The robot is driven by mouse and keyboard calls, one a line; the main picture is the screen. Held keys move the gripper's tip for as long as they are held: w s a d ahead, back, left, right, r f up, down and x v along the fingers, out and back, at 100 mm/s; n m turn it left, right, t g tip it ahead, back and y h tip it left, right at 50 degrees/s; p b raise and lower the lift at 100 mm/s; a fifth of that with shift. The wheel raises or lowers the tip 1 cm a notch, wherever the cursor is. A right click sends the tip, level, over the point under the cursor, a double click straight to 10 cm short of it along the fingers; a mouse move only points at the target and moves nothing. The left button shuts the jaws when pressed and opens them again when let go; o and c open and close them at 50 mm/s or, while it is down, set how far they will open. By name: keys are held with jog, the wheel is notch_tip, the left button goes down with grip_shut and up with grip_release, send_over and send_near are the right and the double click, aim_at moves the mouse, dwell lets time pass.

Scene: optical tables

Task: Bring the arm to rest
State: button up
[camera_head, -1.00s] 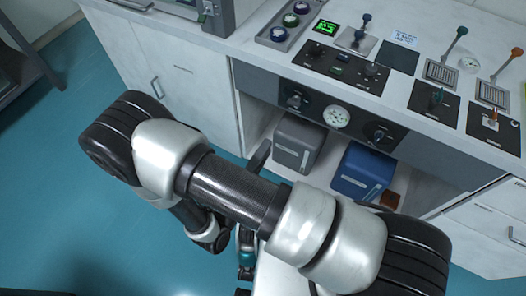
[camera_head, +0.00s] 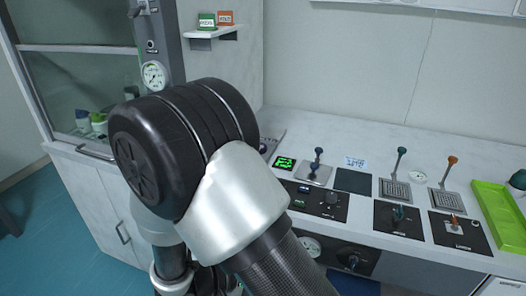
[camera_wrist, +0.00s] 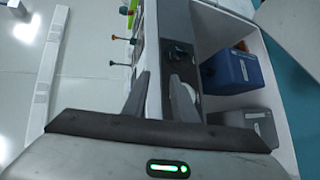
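My arm fills the left middle of the head view, its large black joint and silver link in front of the bench. My gripper is hidden in the head view. In the wrist view my gripper (camera_wrist: 160,92) shows two grey fingers standing apart, with nothing between them. It is in front of the bench, which appears turned on its side there.
The bench's control panel (camera_head: 357,207) carries switches, a blue-topped lever (camera_head: 401,158) and an orange-topped lever (camera_head: 450,168). A green tray (camera_head: 492,204) lies at the right. A glass-fronted cabinet (camera_head: 75,75) stands left. A blue box (camera_wrist: 240,70) sits under the bench. Open floor (camera_head: 60,250) is at lower left.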

jog(key=s+d+r+m+g+y, duration=0.3)
jog(key=s+d+r+y, duration=0.1)
jog(key=r+y, duration=0.15)
jog(key=s+d+r+m+g+y, duration=0.25)
jog(key=d+r+y, duration=0.2)
jog(key=r, duration=0.25)
notch_tip(320, 180, up, 24)
jog(key=t+y+p, duration=0.3)
jog(key=t+p, duration=0.2)
jog(key=p, duration=1.2)
jog(key=shift+s+r, duration=0.2)
jog(key=shift+s, duration=0.25)
jog(key=shift+m, duration=0.25)
